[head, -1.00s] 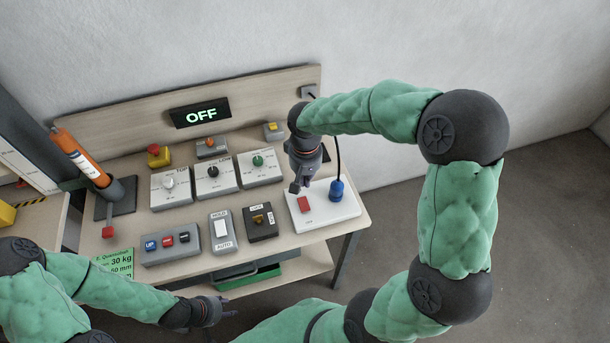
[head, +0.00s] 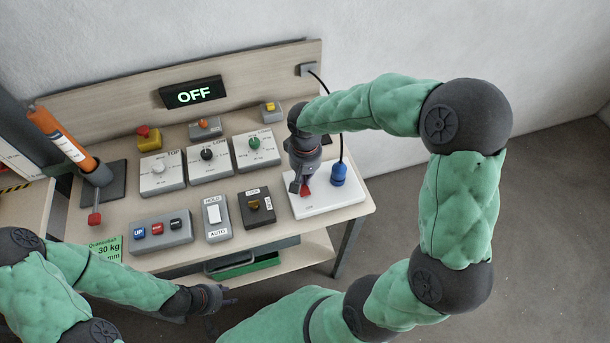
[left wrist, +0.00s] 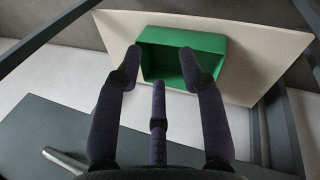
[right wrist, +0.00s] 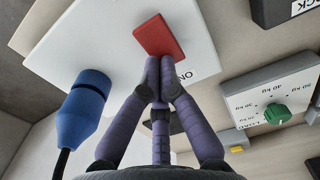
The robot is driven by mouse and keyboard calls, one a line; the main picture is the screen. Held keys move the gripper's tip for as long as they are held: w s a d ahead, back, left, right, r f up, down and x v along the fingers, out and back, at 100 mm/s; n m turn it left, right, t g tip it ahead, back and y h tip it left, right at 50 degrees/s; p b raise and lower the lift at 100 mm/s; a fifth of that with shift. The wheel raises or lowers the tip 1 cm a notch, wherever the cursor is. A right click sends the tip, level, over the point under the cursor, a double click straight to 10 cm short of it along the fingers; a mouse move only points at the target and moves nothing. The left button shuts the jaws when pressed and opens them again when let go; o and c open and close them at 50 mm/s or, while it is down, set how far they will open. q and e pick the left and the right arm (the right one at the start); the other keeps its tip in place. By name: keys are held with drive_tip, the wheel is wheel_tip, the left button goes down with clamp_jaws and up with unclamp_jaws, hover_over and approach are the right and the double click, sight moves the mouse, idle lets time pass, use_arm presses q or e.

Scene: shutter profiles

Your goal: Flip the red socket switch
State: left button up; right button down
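The red socket switch (right wrist: 158,36) is a red rocker on a white socket plate (right wrist: 70,40), with an "ON" label beside it. In the head view the switch (head: 306,192) is partly hidden by my right gripper (head: 303,188). In the right wrist view my right gripper (right wrist: 162,72) has its fingers closed together, with the tips at the switch's near edge; I cannot tell if they press on it. My left gripper (left wrist: 165,60) is open and empty, below the table front. It also shows in the head view (head: 222,294).
A blue plug (head: 338,175) with a black cable stands on the plate right of the switch. A dark key box (head: 258,207), a HOLD/AUTO switch (head: 215,215) and several dial boxes lie left. The display (head: 193,93) reads OFF. A green bin (left wrist: 160,60) sits below.

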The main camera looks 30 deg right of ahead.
drive_tip(key=shift+f+g+p, duration=0.1)
drive_tip(key=shift+g+p, duration=0.2)
drive_tip(key=shift+p, duration=0.3)
drive_tip(key=shift+w+f, duration=0.1)
drive_tip(key=shift+f, duration=0.05)
drive_tip(key=shift+s, duration=0.2)
drive_tip(key=shift+s+a+r, duration=0.15)
drive_tip(key=shift+s+r, duration=0.15)
drive_tip(key=shift+s, duration=0.25)
